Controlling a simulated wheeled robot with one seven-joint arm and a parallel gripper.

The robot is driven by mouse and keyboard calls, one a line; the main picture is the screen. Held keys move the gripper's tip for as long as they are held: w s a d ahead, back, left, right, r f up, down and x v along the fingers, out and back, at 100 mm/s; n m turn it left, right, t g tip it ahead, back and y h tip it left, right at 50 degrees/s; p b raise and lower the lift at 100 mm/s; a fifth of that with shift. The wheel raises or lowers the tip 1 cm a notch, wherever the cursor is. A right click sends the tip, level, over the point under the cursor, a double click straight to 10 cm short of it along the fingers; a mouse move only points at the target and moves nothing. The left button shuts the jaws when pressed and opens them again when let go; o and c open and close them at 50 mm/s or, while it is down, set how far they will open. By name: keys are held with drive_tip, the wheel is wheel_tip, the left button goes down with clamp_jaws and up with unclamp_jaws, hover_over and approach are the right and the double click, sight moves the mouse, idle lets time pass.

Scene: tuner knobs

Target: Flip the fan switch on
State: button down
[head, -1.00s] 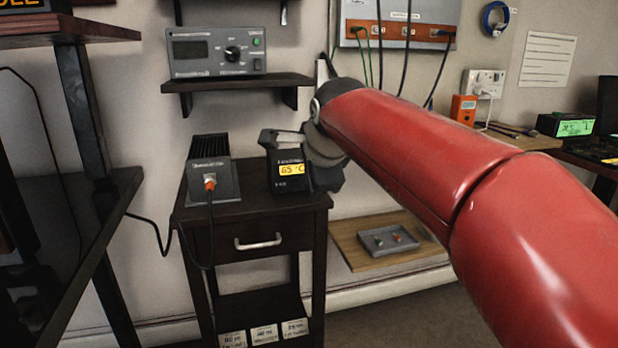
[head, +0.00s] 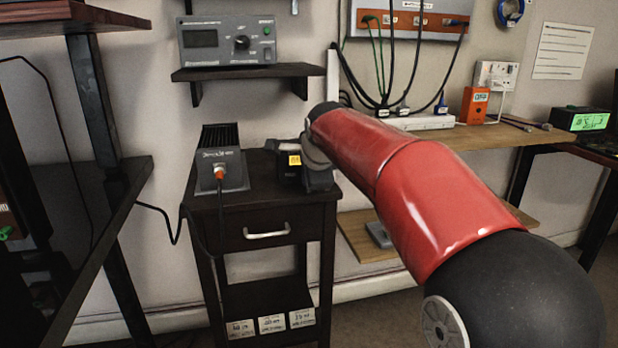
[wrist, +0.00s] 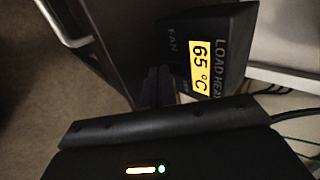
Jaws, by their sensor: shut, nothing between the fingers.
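The black load box (head: 288,175) stands on the right of the small dark cabinet's top. In the wrist view the box (wrist: 226,30) shows a yellow 65 °C label (wrist: 200,66), "LOAD HEAT" lettering and the word FAN (wrist: 172,42) on its face. The fan switch itself cannot be made out; my fingers cover the part of the face below FAN. My gripper (wrist: 157,82) is shut and empty, its dark tips at or very near that face. Whether they touch it, I cannot tell. In the head view my wrist hides the fingers and the box's right side.
A finned grey unit (head: 221,170) with an orange-tipped cable stands left on the cabinet (head: 258,203). A shelf (head: 245,72) above holds a grey meter (head: 227,40). A wooden bench (head: 480,138) lies to the right, and a dark table (head: 75,250) at left.

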drive_tip(key=shift+w+f, duration=0.1)
drive_tip(key=shift+w, duration=0.1)
drive_tip(key=shift+r+p, duration=0.9)
drive_tip(key=shift+r, duration=0.1)
